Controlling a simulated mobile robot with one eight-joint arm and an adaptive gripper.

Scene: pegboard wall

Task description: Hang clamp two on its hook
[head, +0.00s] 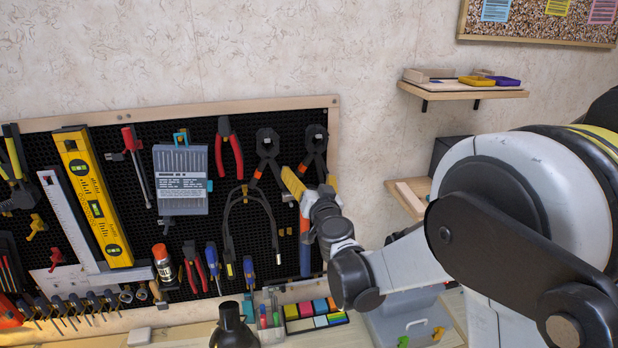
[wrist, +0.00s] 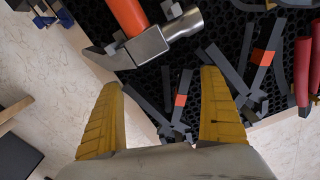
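Two dark grey clamps with orange bands are side by side at the board's upper right: the left clamp (head: 267,146) and the right clamp (head: 315,142). No label shows which is clamp two. My gripper (head: 312,182) is in front of the right clamp's lower part and hides some of it. In the wrist view my gripper (wrist: 160,78) has its yellow fingers wide apart. The right clamp (wrist: 178,108) shows between and beyond the fingers, with neither finger seen closed on it. The left clamp (wrist: 262,62) lies outside them. The hooks are too small to make out.
The black pegboard (head: 110,165) is crowded with tools. A hammer (wrist: 150,45) hangs close to my fingers. Red pliers (head: 229,150) hang left of the clamps. A small wooden shelf (head: 460,90) is on the wall to the right.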

